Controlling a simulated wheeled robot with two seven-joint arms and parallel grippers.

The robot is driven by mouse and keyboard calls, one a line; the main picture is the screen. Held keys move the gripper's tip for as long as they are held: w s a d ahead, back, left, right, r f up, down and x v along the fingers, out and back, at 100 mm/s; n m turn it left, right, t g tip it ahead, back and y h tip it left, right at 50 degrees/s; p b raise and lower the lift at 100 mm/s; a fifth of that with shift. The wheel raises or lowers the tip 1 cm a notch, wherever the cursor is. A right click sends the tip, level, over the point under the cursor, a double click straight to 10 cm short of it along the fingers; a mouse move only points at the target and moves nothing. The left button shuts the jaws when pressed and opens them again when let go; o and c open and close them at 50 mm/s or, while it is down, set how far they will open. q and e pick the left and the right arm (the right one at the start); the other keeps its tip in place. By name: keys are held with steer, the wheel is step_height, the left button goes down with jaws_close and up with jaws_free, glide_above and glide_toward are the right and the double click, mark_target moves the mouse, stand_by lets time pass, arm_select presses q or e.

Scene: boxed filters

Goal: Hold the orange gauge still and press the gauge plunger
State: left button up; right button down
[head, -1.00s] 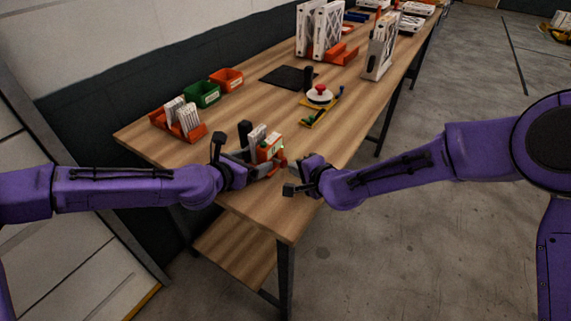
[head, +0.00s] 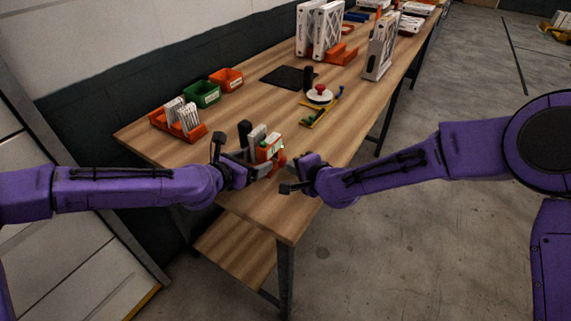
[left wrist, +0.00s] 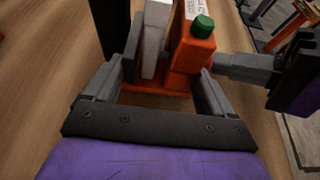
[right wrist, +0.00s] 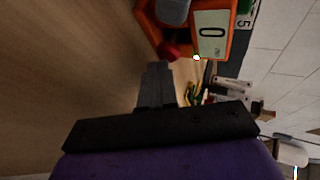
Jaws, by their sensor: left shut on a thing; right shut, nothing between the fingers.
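The orange gauge (head: 270,152) stands near the table's front end. My left gripper (head: 257,167) is shut on it. In the left wrist view, the orange gauge body (left wrist: 191,56), with a green button (left wrist: 203,26) on top, sits between the fingers (left wrist: 158,78) beside a pale grey-white piece. My right gripper (head: 297,172) is shut and empty at the gauge's right side. The red plunger (right wrist: 171,50) is right at my right fingertips (right wrist: 157,72); whether they touch it is hard to tell. The gauge display (right wrist: 211,33) reads 0 in the right wrist view.
An orange bin (head: 190,138) with white filters, a green bin (head: 203,100) and another orange bin (head: 229,84) line the table's left edge. A yellow tool with a red-knobbed round piece (head: 319,97), a black mat (head: 288,77) and large framed filters (head: 320,32) are farther back.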

steer(key=shift+w+a, duration=0.2)
steer(key=shift+a, duration=0.3)
stand_by(0.3)
arm_select(q)
steer(key=shift+s+d+r, duration=0.1)
steer(key=shift+s+d, duration=0.05)
steer(key=shift+d, duration=0.15)
arm_select(e)
steer(key=shift+w+a, duration=0.1)
steer(key=shift+a, duration=0.3)
steer(key=shift+d, duration=0.1)
arm_select(q)
steer(key=shift+a, duration=0.25)
arm_select(e)
steer(key=shift+s+d, duration=0.4)
steer(key=shift+d, duration=0.35)
steer(key=shift+s+d, duration=0.4)
steer(key=shift+d, duration=0.35)
arm_select(q)
steer(key=shift+w+a, duration=0.1)
steer(key=shift+w, duration=0.1)
arm_select(e)
steer(key=shift+s+d, duration=0.2)
steer(key=shift+d, duration=0.25)
steer(key=shift+s+d, duration=0.5)
steer(key=shift+d, duration=0.4)
steer(key=shift+s+d, duration=0.5)
steer(key=shift+d, duration=0.35)
